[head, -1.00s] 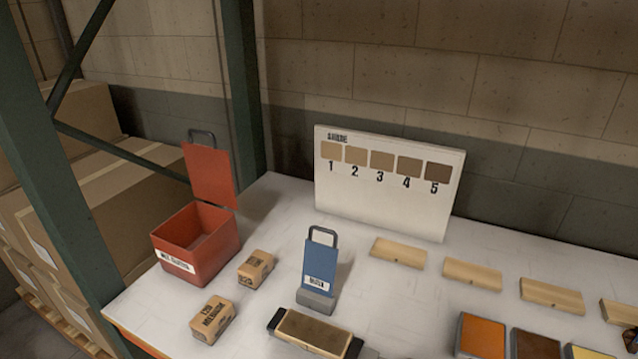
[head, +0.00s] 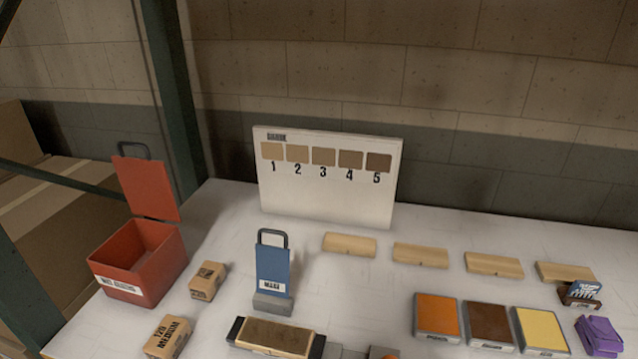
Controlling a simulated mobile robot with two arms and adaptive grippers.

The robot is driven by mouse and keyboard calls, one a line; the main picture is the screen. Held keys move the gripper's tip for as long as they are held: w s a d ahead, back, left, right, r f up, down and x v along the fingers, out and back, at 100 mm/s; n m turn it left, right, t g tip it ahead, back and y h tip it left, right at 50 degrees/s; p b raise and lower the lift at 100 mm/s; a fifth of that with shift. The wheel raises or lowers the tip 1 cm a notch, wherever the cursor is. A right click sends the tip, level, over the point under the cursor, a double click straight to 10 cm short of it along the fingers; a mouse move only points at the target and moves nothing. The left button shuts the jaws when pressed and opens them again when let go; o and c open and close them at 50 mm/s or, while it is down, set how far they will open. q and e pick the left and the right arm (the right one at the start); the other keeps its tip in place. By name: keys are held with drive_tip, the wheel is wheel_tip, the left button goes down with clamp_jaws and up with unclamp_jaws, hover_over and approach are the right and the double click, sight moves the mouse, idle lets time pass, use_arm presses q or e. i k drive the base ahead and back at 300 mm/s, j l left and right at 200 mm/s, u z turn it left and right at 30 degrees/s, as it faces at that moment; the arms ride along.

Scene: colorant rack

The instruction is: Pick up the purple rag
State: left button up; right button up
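The purple rag (head: 599,336) lies at the lower right of the head view, on the white table. It looks like a small folded bundle, and part of it has a label-like patch too small to read. It is just right of the tray with a yellow pad. Neither of my grippers shows in the head view.
Orange (head: 437,315), brown (head: 489,322) and yellow (head: 540,330) pads sit left of the rag. A small dark holder (head: 580,293) stands behind it. Wood blocks (head: 420,255) line the back. A red open bin (head: 138,262) and blue block (head: 272,272) stand further left.

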sight(598, 337)
drive_tip(key=z, duration=1.7)
drive_tip(key=k+l+u, duration=0.1)
drive_tip(key=l+u, duration=0.2)
drive_tip(key=u, duration=0.2)
drive_tip(key=k+l+u, duration=0.1)
drive_tip(key=l+u, duration=0.2)
drive_tip(key=u, duration=0.2)
